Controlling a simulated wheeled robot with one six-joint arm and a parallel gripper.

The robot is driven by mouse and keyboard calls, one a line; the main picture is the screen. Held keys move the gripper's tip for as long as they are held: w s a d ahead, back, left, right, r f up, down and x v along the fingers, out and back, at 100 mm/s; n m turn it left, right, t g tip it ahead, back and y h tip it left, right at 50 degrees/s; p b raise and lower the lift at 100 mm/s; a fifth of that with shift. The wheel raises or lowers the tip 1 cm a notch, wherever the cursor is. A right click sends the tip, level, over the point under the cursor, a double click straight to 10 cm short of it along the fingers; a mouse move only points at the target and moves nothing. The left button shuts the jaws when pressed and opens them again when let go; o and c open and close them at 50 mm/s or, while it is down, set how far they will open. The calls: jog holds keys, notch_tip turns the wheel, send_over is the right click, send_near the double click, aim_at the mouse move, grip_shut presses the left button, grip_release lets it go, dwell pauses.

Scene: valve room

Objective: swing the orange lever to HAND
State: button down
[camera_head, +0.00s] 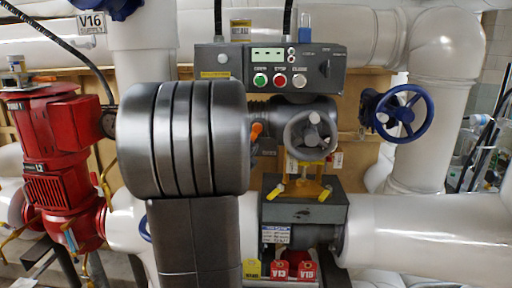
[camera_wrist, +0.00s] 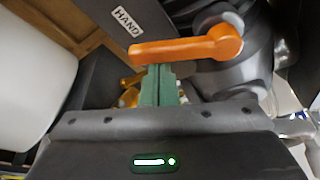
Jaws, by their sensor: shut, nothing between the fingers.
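The orange lever (camera_wrist: 185,49) lies across the upper middle of the wrist view. Its hub is at the right and its handle points left, roughly level in the picture, below the white HAND label (camera_wrist: 128,22). My gripper (camera_wrist: 158,70) has its green fingers shut with nothing between them. The fingertips are right at the lower edge of the handle; I cannot tell whether they touch it. In the head view a small bit of the orange lever (camera_head: 257,129) shows past my grey arm, which hides my gripper there.
A grey control box (camera_head: 270,66) with buttons sits above the actuator handwheel (camera_head: 310,134). A blue handwheel (camera_head: 400,111) is to the right. A red motor unit (camera_head: 58,150) stands left of my arm. Large white pipes (camera_head: 430,225) surround the spot.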

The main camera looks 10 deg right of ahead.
jog(key=shift+w+a+r+m+y+p, duration=0.2)
jog(key=shift+a+r+m+p, duration=0.15)
jog(key=shift+a+p, duration=0.25)
jog(key=shift+w+a+r+m+y+p, duration=0.1)
jog(key=shift+a+r+m+y+p, duration=0.15)
jog(key=shift+a+m+p, duration=0.25)
jog(key=shift+a, duration=0.15)
notch_tip(320, 180, down, 4)
jog(key=d+r+b, duration=0.1)
jog(key=d+b, duration=0.1)
jog(key=b, duration=0.1)
jog(key=d+v, duration=0.1)
jog(key=v, duration=0.9)
jog(key=shift+s+r, duration=0.25)
jog(key=shift+s, duration=0.1)
jog(key=shift+w+a, duration=0.1)
